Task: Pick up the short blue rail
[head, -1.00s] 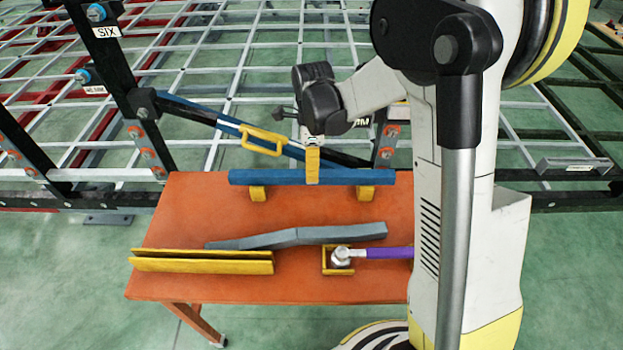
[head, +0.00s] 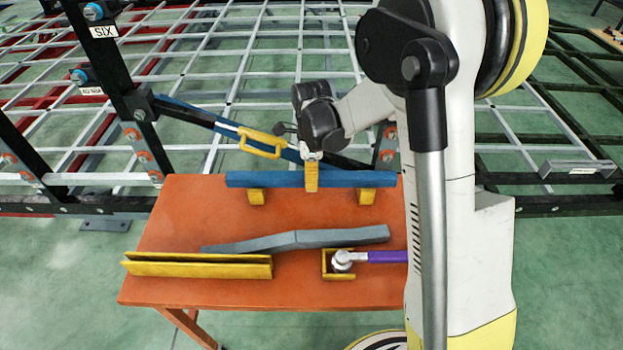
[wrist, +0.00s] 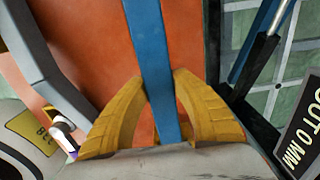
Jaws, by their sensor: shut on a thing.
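The short blue rail (head: 268,180) lies level across two yellow supports (head: 256,197) at the back of the orange table. I cannot see a clear gap between the rail and the supports. My gripper (head: 311,178) comes down from above and is shut on the rail near its middle. In the wrist view the blue rail (wrist: 150,40) runs between the two yellow fingers of my gripper (wrist: 160,84), one on each side.
The orange table (head: 180,225) also carries a grey bent bar (head: 300,239), a yellow channel (head: 200,266) and a purple-handled tool (head: 385,257) in a yellow holder. A black chassis frame with a diagonal blue bar and yellow handle (head: 262,142) stands close behind.

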